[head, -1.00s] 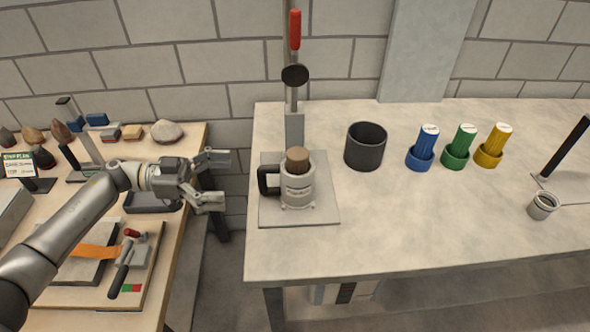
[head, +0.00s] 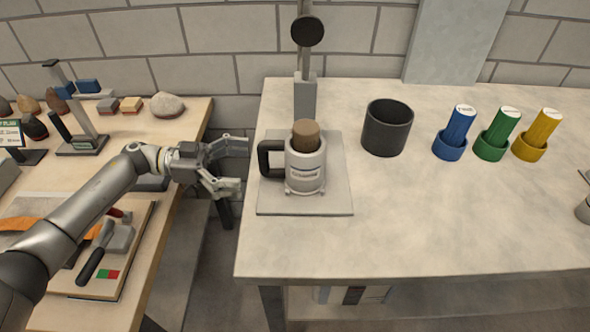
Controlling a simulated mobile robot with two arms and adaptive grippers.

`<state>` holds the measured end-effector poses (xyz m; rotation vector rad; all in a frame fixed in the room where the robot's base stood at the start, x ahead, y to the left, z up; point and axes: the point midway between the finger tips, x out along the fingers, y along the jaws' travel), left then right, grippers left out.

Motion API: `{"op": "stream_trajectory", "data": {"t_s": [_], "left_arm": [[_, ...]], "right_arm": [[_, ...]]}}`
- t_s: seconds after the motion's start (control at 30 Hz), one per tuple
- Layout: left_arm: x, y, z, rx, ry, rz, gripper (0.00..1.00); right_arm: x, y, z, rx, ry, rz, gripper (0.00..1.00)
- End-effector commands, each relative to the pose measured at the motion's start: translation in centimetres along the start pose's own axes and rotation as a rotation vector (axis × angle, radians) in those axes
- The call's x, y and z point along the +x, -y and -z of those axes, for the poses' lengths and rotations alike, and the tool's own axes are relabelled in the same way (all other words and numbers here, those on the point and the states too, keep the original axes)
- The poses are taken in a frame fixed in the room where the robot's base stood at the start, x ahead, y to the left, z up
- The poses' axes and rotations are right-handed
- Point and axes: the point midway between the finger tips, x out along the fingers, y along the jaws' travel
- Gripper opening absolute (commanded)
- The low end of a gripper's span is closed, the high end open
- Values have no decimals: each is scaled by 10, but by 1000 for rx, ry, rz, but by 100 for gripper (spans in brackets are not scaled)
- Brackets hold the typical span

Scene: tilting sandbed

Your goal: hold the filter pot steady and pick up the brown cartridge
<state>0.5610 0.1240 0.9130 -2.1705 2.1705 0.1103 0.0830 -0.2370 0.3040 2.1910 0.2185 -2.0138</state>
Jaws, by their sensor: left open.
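The filter pot (head: 305,170) is a light grey cylinder with a black handle on its left side. It stands upright on a square grey plate (head: 330,202) on the right-hand table. The brown cartridge (head: 306,135) sits in the pot's top, with its upper end sticking out. My left gripper (head: 244,167) is open and empty, to the left of the pot's handle, over the gap between the tables. It does not touch the pot. My right gripper is not in view.
A stand (head: 305,95) with a black knob rises behind the pot. A dark open cup (head: 387,128) stands to its right, then blue (head: 457,133), green (head: 497,135) and yellow (head: 536,136) cartridges in holders. Stones and tools lie on the left table (head: 135,220). The right table's front is clear.

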Motion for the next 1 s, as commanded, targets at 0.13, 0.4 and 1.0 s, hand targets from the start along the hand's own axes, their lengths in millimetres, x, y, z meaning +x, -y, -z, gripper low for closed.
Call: {"op": "stream_trajectory", "data": {"t_s": [0.13,0.4,1.0], "left_arm": [[4,0,-3,0,-1,-1,96],[37,-1,-3,1,-2,-4,96],[99,0,-2,0,0,0,96]], "right_arm": [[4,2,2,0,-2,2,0],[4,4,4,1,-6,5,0],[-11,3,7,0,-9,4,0]]}}
